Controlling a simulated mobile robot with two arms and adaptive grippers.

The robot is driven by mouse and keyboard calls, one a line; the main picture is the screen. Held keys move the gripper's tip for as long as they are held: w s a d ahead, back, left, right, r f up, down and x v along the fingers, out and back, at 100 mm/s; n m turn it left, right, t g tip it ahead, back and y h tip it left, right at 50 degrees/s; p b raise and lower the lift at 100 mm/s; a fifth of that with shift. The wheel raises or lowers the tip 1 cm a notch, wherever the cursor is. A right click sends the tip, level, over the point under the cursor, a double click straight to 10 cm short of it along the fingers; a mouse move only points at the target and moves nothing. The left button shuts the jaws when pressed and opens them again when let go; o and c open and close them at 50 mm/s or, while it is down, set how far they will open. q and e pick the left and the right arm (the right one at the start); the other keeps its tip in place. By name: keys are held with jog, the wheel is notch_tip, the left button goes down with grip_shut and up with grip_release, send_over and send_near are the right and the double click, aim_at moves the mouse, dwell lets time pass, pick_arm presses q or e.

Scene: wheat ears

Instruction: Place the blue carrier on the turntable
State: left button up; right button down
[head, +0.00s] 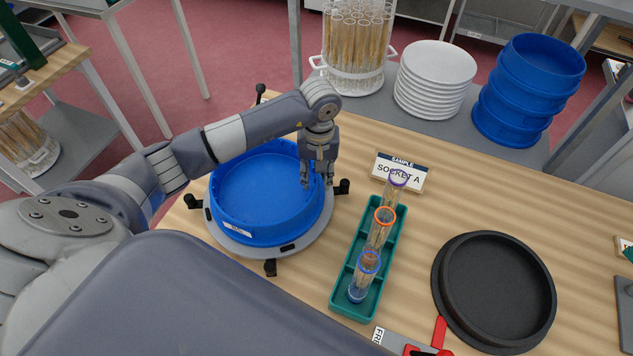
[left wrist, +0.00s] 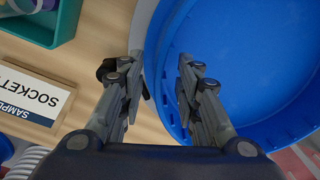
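The blue carrier (head: 262,185), a round shallow tub with a small white label, sits on the grey turntable (head: 255,251), which has black clamps around its edge. It looks level and within the turntable's outline. My left gripper (head: 318,183) is at the carrier's right rim, pointing down. In the left wrist view, the left gripper (left wrist: 157,80) is open. One finger is over the inside of the blue carrier (left wrist: 245,60) and the other is outside its wall, with the rim between them. I cannot tell whether either finger touches the wall. My right gripper is not in view.
A green rack (head: 345,300) with several tubes and a "SOCKET A" sign (head: 400,172) stand right of the turntable. A black round pan (head: 497,290) lies farther right. Behind are stacked blue tubs (head: 528,90), white plates (head: 435,80) and a wheat-filled tube holder (head: 355,50).

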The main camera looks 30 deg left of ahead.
pick_arm(q)
notch_tip(320, 180, up, 8)
jog(key=shift+w+d+r+b, duration=0.1)
jog(key=shift+d+b, duration=0.05)
jog(key=shift+b, duration=1)
jog(key=shift+r, duration=0.6)
